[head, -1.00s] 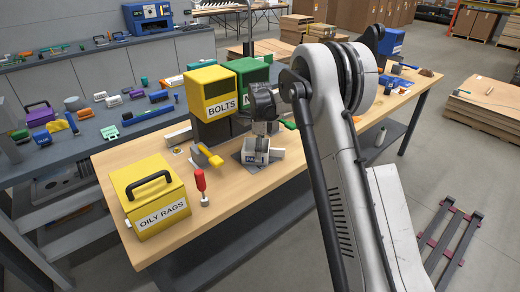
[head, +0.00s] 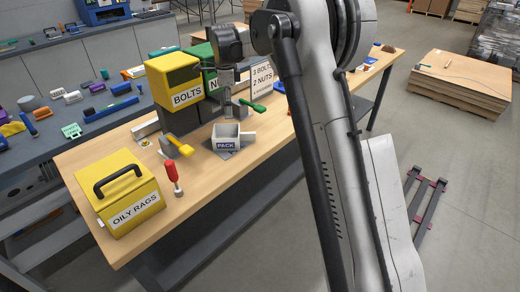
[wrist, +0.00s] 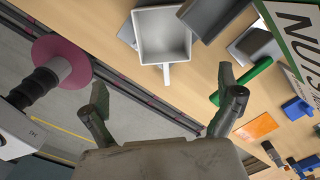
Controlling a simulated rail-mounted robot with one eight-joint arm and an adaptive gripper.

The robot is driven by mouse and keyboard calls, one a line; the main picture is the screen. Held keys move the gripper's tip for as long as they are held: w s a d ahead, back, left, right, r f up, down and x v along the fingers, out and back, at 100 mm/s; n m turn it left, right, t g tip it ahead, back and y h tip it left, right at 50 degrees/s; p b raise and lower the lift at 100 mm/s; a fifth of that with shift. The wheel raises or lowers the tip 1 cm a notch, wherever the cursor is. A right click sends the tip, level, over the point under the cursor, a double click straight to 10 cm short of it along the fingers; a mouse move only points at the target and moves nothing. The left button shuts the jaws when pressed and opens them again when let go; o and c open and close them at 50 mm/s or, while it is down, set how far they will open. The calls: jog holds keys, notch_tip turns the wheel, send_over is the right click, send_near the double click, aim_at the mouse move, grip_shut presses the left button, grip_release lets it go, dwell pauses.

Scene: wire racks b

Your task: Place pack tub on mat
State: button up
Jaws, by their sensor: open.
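The pack tub (head: 227,143) is a small white open box with a PACK label and a handle on one side. It stands upright on the dark grey mat (head: 226,155) on the wooden bench. In the wrist view the tub (wrist: 165,38) looks empty, and a strip of the mat (wrist: 127,33) shows beside it. The tub hides much of the mat. My gripper (head: 228,104) is above the tub and apart from it. In the wrist view my gripper (wrist: 163,85) has its fingers spread with nothing between them.
Yellow BOLTS bin (head: 172,78) and green nuts bin stand behind the tub, with a sign (head: 262,80) to the right. A yellow-handled tool (head: 179,146), a red-handled tool (head: 171,172) and the OILY RAGS box (head: 130,195) are to the left. The bench's front edge is close.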

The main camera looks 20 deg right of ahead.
jog(key=s+r+n+t, duration=0.2)
jog(key=s+r+n, duration=0.4)
jog(key=s, duration=0.5)
jog(key=s+r+n+t, duration=0.1)
jog(key=s+r+n, duration=0.3)
jog(key=s+r, duration=0.55)
jog(key=s+f+n+t, duration=0.2)
jog(key=s+f+n, duration=0.2)
jog(key=s, duration=0.8)
jog(key=s+f+n+t, duration=0.2)
jog(key=s+f+n, duration=0.3)
jog(key=s, duration=0.7)
jog(key=shift+s+a+f+n, duration=0.2)
jog(key=shift+a+n, duration=0.25)
jog(key=shift+n, duration=0.55)
